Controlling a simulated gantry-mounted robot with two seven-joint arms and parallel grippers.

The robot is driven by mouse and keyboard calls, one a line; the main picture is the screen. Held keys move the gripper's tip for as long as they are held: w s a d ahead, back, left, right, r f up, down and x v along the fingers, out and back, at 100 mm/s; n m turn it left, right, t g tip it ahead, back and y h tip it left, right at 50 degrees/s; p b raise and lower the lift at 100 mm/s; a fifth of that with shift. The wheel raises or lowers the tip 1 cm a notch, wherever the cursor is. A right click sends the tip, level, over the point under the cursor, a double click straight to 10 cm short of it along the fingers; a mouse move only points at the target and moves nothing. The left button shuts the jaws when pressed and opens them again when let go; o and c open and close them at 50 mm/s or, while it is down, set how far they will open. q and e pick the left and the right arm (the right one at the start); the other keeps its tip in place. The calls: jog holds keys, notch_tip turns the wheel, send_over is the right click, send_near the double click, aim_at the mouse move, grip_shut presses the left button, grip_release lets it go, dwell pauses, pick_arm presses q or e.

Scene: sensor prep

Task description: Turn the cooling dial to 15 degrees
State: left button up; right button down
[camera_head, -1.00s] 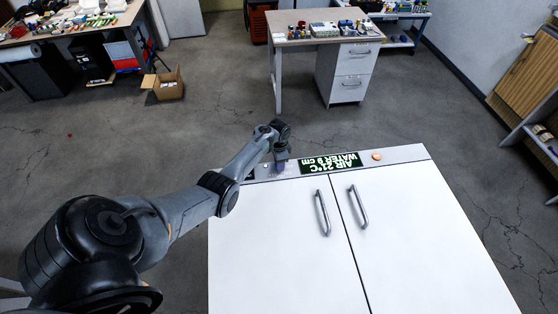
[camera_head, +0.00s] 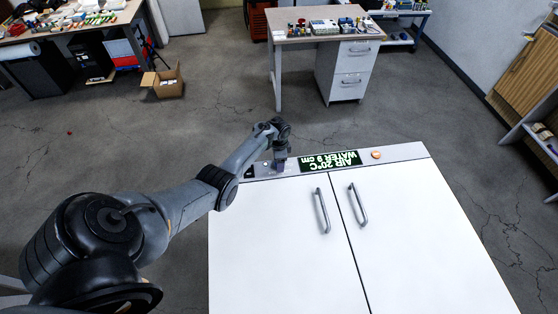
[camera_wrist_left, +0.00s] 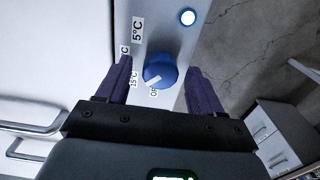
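The blue cooling dial (camera_wrist_left: 162,66) sits on the panel in the left wrist view. Its white pointer line slants to the lower left, between the labels 15°C (camera_wrist_left: 133,79) and Off (camera_wrist_left: 154,91). My left gripper (camera_wrist_left: 157,78) is open, with one dark purple finger on each side of the dial and gaps showing between fingers and dial. In the head view the left gripper (camera_head: 280,166) points down at the panel left of the display (camera_head: 330,161), which reads AIR 20°C, WATER 9 cm. There the gripper hides the dial. My right gripper is not in view.
The panel is the top strip of a white cabinet (camera_head: 280,240) with two doors and grey handles. A lit round button (camera_wrist_left: 188,17) lies beyond the dial. An orange button (camera_head: 376,155) is right of the display. A cluttered workbench (camera_head: 320,39) stands behind.

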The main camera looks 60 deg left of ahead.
pick_arm(q)
jog(key=shift+r, duration=0.5)
notch_tip(320, 180, up, 10)
jog(key=p, duration=0.2)
jog(key=shift+s+f, duration=0.1)
jog(key=shift+f, duration=0.05)
dwell(0.4)
